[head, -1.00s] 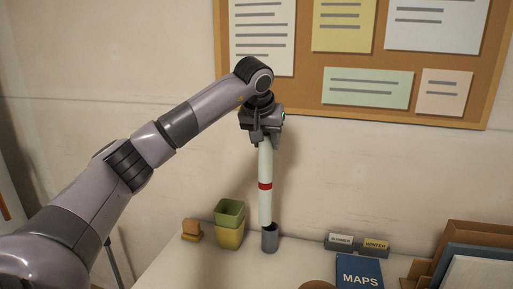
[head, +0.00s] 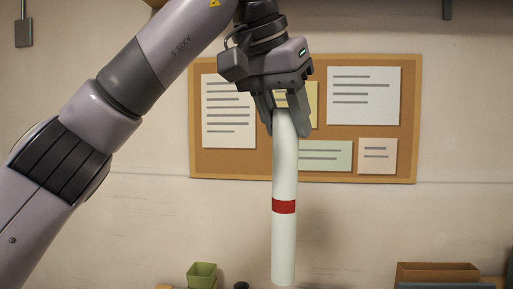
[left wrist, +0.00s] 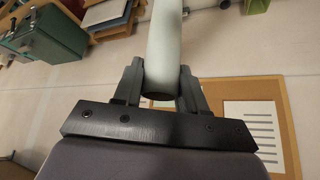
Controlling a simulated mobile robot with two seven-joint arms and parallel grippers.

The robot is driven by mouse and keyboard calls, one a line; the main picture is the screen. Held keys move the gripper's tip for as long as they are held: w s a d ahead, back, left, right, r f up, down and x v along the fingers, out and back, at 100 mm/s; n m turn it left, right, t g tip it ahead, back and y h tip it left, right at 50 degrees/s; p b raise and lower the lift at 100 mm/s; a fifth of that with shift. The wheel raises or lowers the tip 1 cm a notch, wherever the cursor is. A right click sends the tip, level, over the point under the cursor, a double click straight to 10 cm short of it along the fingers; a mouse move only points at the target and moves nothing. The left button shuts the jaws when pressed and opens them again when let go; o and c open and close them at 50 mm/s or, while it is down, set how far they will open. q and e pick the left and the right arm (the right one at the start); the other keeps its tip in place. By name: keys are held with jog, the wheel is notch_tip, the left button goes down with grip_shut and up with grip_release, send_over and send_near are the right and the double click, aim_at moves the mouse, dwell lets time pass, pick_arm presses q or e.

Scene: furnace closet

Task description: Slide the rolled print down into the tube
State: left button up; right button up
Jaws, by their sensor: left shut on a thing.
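The rolled print (head: 284,170) is a long pale roll with a red band. It hangs nearly upright in the head view, and its lower end shows near the bottom edge. My left gripper (head: 287,131) is shut on its upper end. In the left wrist view the print (left wrist: 164,45) sits between the two fingers of my left gripper (left wrist: 160,88). A small dark round top (head: 241,285), likely the tube's rim, shows at the bottom edge, left of the print's lower end and apart from it in the picture. The tube's body is out of frame. My right gripper is not in view.
A green pot (head: 202,273) stands at the lower left. A brown box (head: 437,272) stands at the lower right. A cork board (head: 235,164) with pinned papers hangs on the wall behind. A green case (left wrist: 45,45) shows in the left wrist view. The tabletop is mostly out of frame.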

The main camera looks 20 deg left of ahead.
aim_at(292, 169)
pick_arm(q)
jog(key=shift+s+d+r, duration=0.25)
jog(key=shift+s+d, duration=0.1)
jog(key=shift+s, duration=0.15)
jog(key=shift+s+d+r, duration=0.25)
jog(key=shift+s+d, duration=0.05)
jog(key=shift+s, duration=0.2)
jog(key=shift+f+b, duration=1.75)
jog(key=shift+f, duration=1.75)
jog(key=shift+p, duration=0.5)
jog(key=shift+p, duration=0.45)
